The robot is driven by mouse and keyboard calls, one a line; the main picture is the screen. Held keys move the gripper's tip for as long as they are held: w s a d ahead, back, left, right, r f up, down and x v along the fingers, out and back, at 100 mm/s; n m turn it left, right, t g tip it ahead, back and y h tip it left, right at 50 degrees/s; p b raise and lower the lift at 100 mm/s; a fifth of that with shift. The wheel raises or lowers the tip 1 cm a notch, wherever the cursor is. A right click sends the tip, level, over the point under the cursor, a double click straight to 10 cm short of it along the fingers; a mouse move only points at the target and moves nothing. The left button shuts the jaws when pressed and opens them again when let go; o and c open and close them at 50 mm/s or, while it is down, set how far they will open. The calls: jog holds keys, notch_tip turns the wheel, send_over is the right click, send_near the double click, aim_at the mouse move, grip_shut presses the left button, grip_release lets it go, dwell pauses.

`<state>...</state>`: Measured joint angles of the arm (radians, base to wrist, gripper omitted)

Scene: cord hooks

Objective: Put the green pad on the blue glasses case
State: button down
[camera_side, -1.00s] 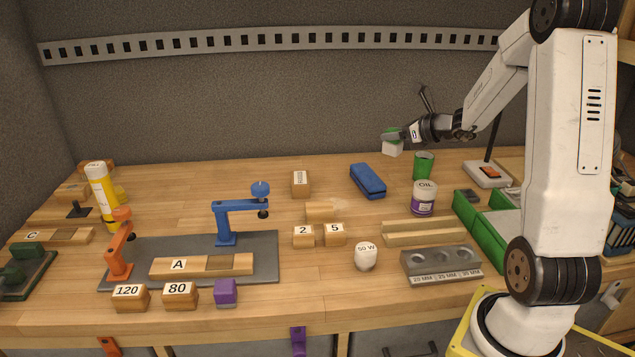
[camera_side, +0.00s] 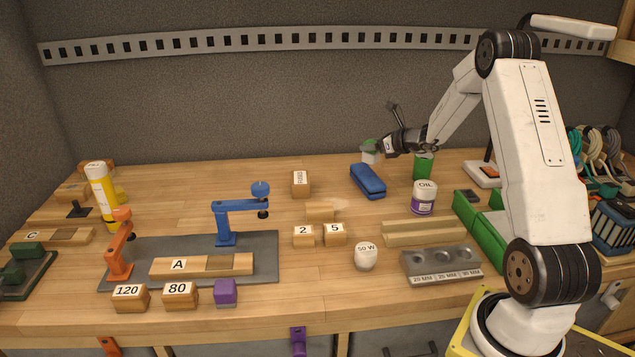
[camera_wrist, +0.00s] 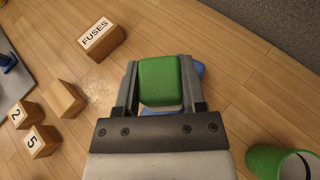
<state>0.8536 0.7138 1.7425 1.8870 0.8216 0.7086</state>
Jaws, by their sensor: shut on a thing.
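My gripper (camera_wrist: 158,84) is shut on the green pad (camera_wrist: 160,80), which sits between its two fingers. In the side view the pad (camera_side: 369,145) shows a green top and a white lower part, held up in the air. The blue glasses case (camera_side: 368,181) lies on the table, lower in the side view than the pad. In the wrist view the case (camera_wrist: 199,69) is mostly hidden behind the pad; only blue edges show. A gap appears between pad and case, but its height is hard to tell.
A green can (camera_side: 423,167) and a white-and-purple jar (camera_side: 423,198) stand right of the case.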

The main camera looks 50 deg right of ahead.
aim_at(369, 156)
jog(key=shift+w+d+f, duration=0.1)
jog(key=shift+w+f, duration=0.1)
jog(key=shift+w+d+f, duration=0.15)
jog(key=shift+w+f, duration=0.15)
jog(key=shift+f, duration=1.55)
jog(key=shift+s+f, duration=0.1)
jog(key=shift+f, duration=0.1)
jog(key=shift+c, duration=0.8)
grip_release()
jog(key=shift+r, duration=0.25)
jog(key=v, duration=1.2)
